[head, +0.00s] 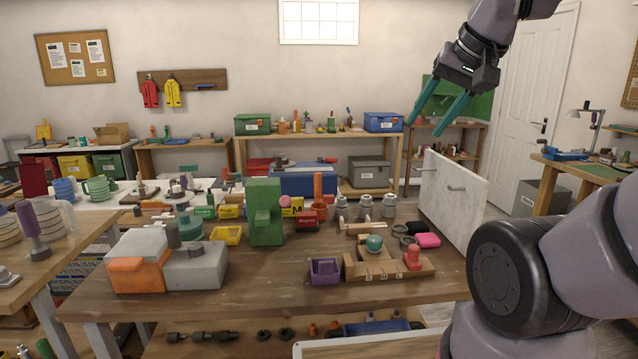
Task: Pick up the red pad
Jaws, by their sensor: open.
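A small, flat, rounded pad of bright pinkish red (428,240) lies on the right part of the wooden workbench (290,282), close to the white upright board. It is the thing here that looks most like the red pad. A small dark piece lies against its left side. My gripper (424,127), with two teal fingers, is open and empty. It hangs high in the upper right of the head view, well above the bench and apart from the pad. The pad's top is in plain view.
A white board with handles (453,201) stands upright just right of the pad. Grey metal canisters (364,207) stand to the left. The bench's front edge is mostly clear.

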